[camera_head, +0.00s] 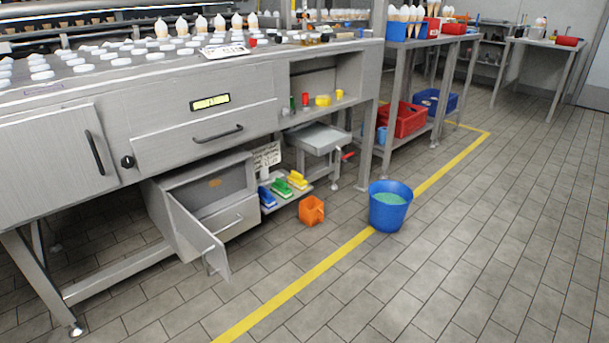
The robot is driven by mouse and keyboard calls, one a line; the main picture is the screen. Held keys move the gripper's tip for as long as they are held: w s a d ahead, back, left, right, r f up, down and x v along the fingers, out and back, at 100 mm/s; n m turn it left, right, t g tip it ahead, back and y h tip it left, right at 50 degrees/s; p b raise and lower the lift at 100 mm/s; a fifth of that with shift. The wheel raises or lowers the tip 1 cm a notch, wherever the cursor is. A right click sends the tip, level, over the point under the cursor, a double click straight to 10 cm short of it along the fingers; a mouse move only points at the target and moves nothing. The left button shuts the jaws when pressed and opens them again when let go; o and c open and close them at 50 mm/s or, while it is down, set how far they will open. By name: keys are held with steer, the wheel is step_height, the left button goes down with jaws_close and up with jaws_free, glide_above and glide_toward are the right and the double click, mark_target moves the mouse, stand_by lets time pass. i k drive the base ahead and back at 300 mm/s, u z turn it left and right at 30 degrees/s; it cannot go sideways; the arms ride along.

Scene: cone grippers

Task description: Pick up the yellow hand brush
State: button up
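A small yellow hand brush (298,180) lies on a low shelf under the steel workbench, at the right end of a row of brushes. A green brush (281,188) lies to its left, and a blue brush (267,197) lies left of the green one. The yellow brush is in plain view, with nothing in front of it. My gripper is not in view.
A steel stool (320,139) stands behind. The floor at right is clear.

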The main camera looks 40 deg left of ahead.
mark_target(296, 179)
steer(key=u, duration=0.15)
steer(key=i, duration=1.8)
steer(key=u, duration=0.8)
steer(key=i, duration=1.15)
steer(key=u, duration=1.9)
steer(key=i, duration=0.7)
steer(key=u, duration=0.6)
